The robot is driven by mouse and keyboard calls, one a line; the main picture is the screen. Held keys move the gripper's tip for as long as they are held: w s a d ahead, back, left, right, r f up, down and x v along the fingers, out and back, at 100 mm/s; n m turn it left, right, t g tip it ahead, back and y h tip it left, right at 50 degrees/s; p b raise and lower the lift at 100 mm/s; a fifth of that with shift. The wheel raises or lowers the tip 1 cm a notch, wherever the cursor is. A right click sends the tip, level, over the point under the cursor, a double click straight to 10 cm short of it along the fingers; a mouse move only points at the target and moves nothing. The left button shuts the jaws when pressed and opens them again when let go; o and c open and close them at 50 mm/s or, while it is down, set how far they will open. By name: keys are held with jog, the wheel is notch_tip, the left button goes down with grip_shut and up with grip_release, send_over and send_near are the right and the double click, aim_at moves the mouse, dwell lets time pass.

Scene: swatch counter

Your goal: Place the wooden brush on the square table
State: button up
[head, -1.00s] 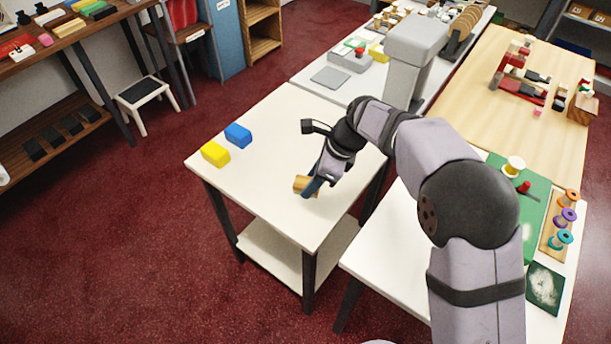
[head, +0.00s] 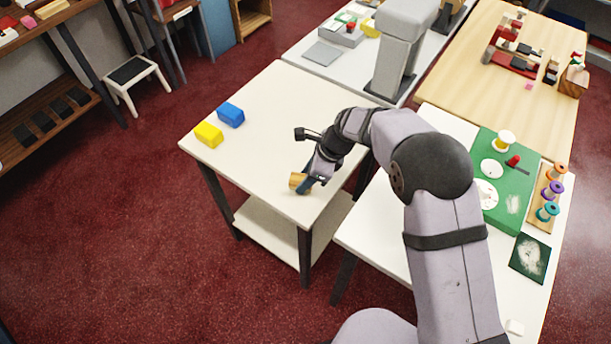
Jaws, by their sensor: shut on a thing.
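The square table (head: 255,105) has a white top, dark legs and a lower shelf, and stands left of my arm. My gripper (head: 303,184) is over its front part, tilted downward, and shut on the wooden brush (head: 296,181). The brush shows as a small tan block at the fingertips, partly hidden by the dark gripper fingers. It is at or just above the table top; I cannot tell whether it touches.
A yellow block (head: 208,134) and a blue block (head: 231,115) sit near the table's left edge. The middle of the top is clear. At right, another white table holds a green mat (head: 513,205) and a rack of spools (head: 549,193). A step stool (head: 136,82) stands on the floor.

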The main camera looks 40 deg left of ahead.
jog(key=shift+f, duration=0.15)
jog(key=o, duration=1)
jog(key=shift+o, duration=0.2)
jog(key=b+v, duration=0.1)
jog(key=v, duration=1.1)
jog(key=shift+b, duration=0.4)
jog(key=shift+d+r, duration=0.15)
jog(key=shift+r, duration=0.1)
